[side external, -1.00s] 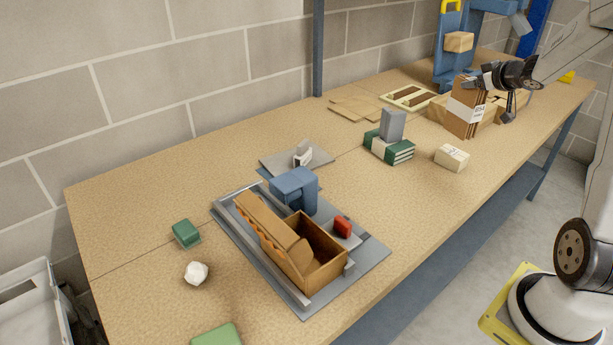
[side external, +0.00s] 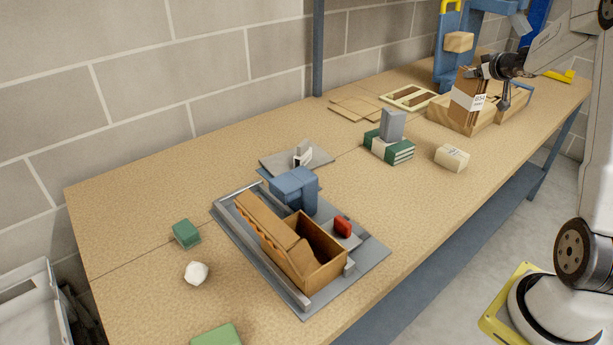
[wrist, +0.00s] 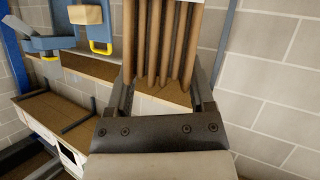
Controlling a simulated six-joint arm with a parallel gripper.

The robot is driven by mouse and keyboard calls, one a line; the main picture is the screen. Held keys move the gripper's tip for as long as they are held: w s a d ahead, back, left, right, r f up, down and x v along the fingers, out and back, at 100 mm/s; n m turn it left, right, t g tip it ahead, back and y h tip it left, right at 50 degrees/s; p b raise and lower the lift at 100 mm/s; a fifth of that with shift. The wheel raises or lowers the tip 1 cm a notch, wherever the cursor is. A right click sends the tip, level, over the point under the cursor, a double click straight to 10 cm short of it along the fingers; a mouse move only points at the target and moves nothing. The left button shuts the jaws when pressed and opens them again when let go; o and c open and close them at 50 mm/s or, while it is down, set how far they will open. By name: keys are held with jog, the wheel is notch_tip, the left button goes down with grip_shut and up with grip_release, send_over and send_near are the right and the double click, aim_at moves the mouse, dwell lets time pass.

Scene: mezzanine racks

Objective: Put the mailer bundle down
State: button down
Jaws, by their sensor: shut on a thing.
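The mailer bundle (side external: 464,105) is a stack of brown cardboard mailers with a white printed band. It stands roughly upright, slightly tilted, at the far right of the bench in the side view. My gripper (side external: 496,76) is shut on its upper part from the right. In the wrist view the brown folded edges of the bundle (wrist: 165,35) show between the fingers of my gripper (wrist: 162,92). A pale wooden holder (side external: 507,107) is at the bundle's lower end. I cannot tell whether the bundle rests in it or hangs just above.
Left of the bundle are a green-and-white stack (side external: 390,148) with a grey block (side external: 393,124), a cream box (side external: 452,157) and flat cardboard pieces (side external: 356,107). A blue stand (side external: 450,65) rises behind.

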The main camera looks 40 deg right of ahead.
jog(key=w+d+f, duration=0.7)
jog(key=w+f, duration=0.1)
dwell(0.5)
jog(key=shift+w+d+f, duration=0.1)
jog(key=shift+f, duration=0.85)
jog(key=shift+w+d+f, duration=0.1)
jog(key=shift+f, duration=0.8)
grip_release()
jog(key=shift+f, duration=0.1)
